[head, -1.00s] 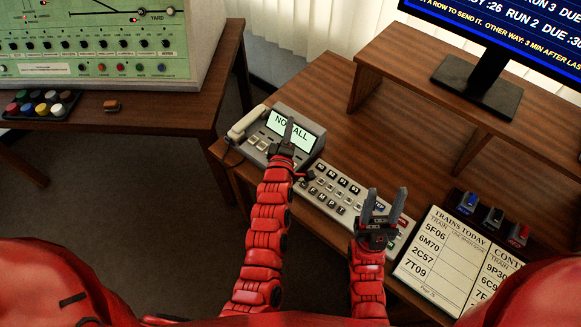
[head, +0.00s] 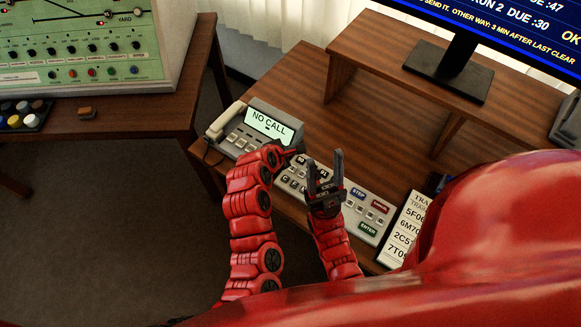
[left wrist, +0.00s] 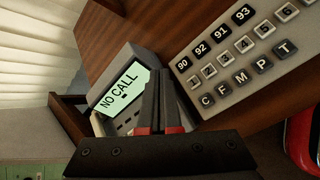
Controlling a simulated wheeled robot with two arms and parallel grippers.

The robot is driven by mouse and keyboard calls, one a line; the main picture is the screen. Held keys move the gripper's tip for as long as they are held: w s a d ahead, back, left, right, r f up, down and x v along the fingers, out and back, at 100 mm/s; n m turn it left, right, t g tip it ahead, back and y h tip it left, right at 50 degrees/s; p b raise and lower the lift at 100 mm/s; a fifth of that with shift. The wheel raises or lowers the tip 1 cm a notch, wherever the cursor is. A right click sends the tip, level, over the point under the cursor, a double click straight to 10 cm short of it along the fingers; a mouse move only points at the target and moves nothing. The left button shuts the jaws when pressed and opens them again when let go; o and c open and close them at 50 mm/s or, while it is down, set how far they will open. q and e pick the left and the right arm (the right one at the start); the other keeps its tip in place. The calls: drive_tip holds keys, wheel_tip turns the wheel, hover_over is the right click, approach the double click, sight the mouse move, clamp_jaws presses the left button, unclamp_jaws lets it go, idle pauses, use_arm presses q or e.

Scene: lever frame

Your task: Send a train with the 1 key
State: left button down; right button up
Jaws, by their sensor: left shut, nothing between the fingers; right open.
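The keypad panel (head: 384,222) lies on the wooden desk, with dark letter keys, grey keys and STEP, CANCEL and ENTER keys. In the left wrist view the panel (left wrist: 221,86) shows a row of small grey keys between the 90–93 keys and the C, F, M, P, T keys. My right gripper (head: 325,165) is open and empty above the panel's middle.
A phone unit (head: 268,124) reading NO CALL stands left of the panel. A train list (head: 403,232) lies to the right, partly behind my red arm. A monitor (head: 490,30) stands on a wooden shelf (head: 400,75). Bare desk lies behind the panel.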

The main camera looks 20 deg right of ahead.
use_arm(q)
drive_tip(key=shift+f, duration=0.15)
drive_tip(key=b, duration=0.5)
hover_over(290, 171)
wheel_tip(290, 171, down, 8)
drive_tip(key=shift+r, duration=0.2)
drive_tip(key=shift+f+b, duration=0.35)
drive_tip(key=shift+f, duration=0.1)
idle(1.3)
drive_tip(key=shift+f, duration=0.45)
drive_tip(key=shift+f+b, duration=0.3)
drive_tip(key=shift+f, duration=0.05)
idle(0.4)
idle(0.4)
drive_tip(key=shift+r+p, duration=0.7)
drive_tip(key=shift+r, duration=0.1)
